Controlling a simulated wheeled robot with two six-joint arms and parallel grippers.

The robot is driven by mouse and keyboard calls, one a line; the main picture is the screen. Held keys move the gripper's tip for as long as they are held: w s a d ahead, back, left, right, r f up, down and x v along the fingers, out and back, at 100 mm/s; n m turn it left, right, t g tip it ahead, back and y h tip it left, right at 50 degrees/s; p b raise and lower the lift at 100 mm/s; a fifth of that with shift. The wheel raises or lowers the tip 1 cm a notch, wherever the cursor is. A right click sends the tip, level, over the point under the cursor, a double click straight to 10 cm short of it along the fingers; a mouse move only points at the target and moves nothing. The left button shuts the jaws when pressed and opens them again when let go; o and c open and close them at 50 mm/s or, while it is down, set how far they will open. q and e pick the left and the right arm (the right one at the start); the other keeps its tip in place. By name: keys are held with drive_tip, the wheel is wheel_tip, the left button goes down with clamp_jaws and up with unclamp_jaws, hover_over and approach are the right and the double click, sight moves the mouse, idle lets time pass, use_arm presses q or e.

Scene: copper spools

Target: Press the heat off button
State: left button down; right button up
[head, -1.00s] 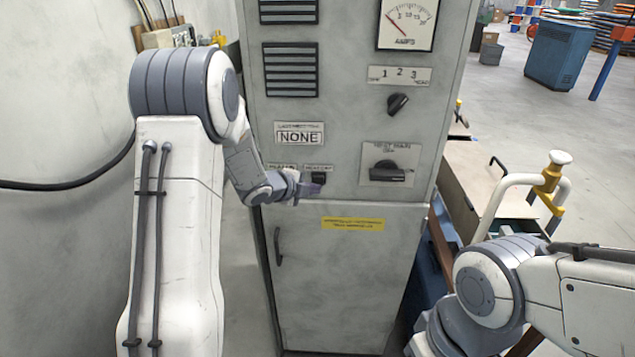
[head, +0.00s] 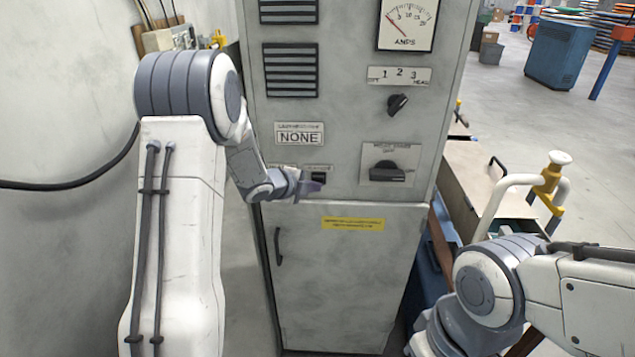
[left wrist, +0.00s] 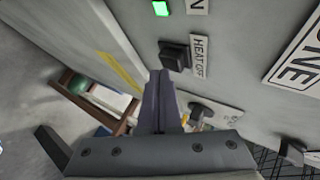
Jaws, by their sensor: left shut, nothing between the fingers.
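The heat off button (left wrist: 176,56) is a dark block on the grey cabinet front, beside a "HEAT OFF" label (left wrist: 199,56) in the left wrist view. In the head view the dark button (head: 319,176) sits below the "NONE" plate. My left gripper (head: 311,188) is shut and empty, just below and left of the button, partly in front of it. In the left wrist view its closed fingertips (left wrist: 159,74) are close to the button's lower edge. I cannot tell whether they touch it. My right gripper is out of view.
A lit green square (left wrist: 160,8) is on the panel near the button. A rotary switch (head: 387,171) and a smaller knob (head: 397,104) are to the right. The cabinet door (head: 335,280) with a yellow label is below. A cart (head: 500,190) stands at the right.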

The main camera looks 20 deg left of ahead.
use_arm(q)
drive_tip(key=shift+w+a, duration=0.15)
drive_tip(key=shift+w, duration=0.3)
idle(0.4)
idle(0.3)
drive_tip(key=shift+s+d+b, duration=0.25)
drive_tip(key=shift+s+b, duration=0.1)
drive_tip(key=shift+s, duration=0.5)
drive_tip(key=s+b, duration=0.1)
drive_tip(key=s, duration=0.1)
drive_tip(key=s+d+b, duration=0.1)
drive_tip(key=s, duration=0.1)
drive_tip(key=shift+s+d, duration=0.2)
drive_tip(key=shift+s, duration=0.2)
idle(0.4)
